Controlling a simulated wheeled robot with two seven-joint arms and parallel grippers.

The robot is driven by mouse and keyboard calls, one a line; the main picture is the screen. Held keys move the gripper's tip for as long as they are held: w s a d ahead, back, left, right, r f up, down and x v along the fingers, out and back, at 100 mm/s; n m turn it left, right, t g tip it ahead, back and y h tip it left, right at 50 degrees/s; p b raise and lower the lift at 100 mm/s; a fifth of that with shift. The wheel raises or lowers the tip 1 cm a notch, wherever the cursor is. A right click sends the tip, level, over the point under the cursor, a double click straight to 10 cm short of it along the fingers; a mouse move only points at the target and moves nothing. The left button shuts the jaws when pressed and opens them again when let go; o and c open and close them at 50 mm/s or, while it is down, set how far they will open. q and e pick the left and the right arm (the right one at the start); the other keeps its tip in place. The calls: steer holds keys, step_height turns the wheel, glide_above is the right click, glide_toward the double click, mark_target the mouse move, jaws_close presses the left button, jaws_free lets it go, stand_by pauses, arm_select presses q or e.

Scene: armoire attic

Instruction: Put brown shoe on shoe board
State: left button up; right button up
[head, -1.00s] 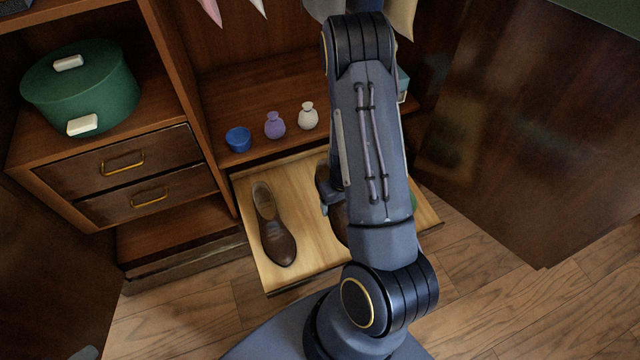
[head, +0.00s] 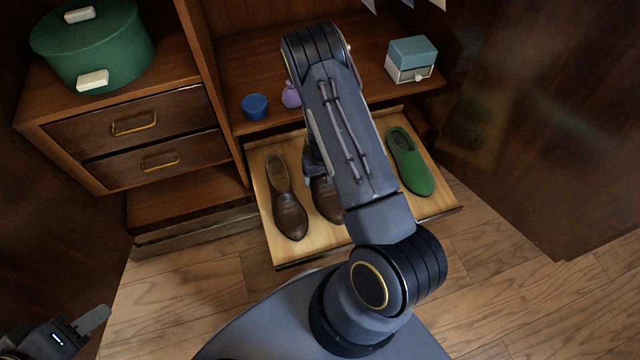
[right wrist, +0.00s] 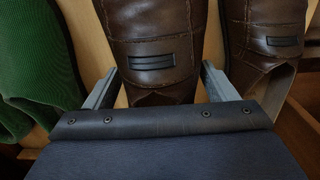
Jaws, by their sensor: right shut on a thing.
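The pulled-out light wooden shoe board (head: 310,247) lies below the shelf. A brown shoe (head: 289,212) rests on its left side. A second brown shoe (head: 326,203) is close to its right, partly hidden by my right arm. My right gripper (right wrist: 160,88) is shut on this second shoe, with a finger on each side of its heel end (right wrist: 153,50) in the right wrist view. Whether that shoe touches the board is hidden. The first brown shoe also shows in the right wrist view (right wrist: 265,35). My left gripper (head: 90,322) is at the lower left, empty, its opening unclear.
A green shoe (head: 410,165) lies on the board's right side. A blue cup (head: 255,106), purple vase (head: 291,95) and small box (head: 411,62) stand on the shelf behind. Bare board shows in front.

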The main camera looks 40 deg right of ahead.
steer(key=shift+w+f, duration=0.2)
steer(key=f, duration=0.1)
steer(key=f+b, duration=0.2)
steer(key=f, duration=0.1)
steer(key=shift+w+a, duration=0.2)
steer(key=shift+w, duration=0.05)
steer(key=shift+r, duration=0.2)
steer(key=o, duration=1.2)
steer(key=shift+f, duration=0.1)
step_height(320, 180, up, 12)
steer(key=p, duration=0.5)
steer(key=a+r+t+y, duration=0.15)
steer(key=a+r, duration=0.25)
steer(key=r, duration=0.7)
step_height(320, 180, up, 12)
steer(key=t+y, duration=0.2)
steer(key=y, duration=0.1)
glide_above(320, 182)
steer(key=s+a, duration=0.1)
steer(key=a, duration=0.5)
steer(key=s+a+r+n+t, duration=0.1)
steer(key=s+a+r, duration=0.1)
steer(key=s+r, duration=0.3)
steer(key=s+a+r+t, duration=0.1)
steer(key=s+r, duration=0.3)
steer(key=s, duration=0.7)
steer(key=shift+s+a+r+n+h, duration=0.15)
steer(key=shift+a+r+n+h, duration=0.25)
steer(key=shift+a, duration=0.5)
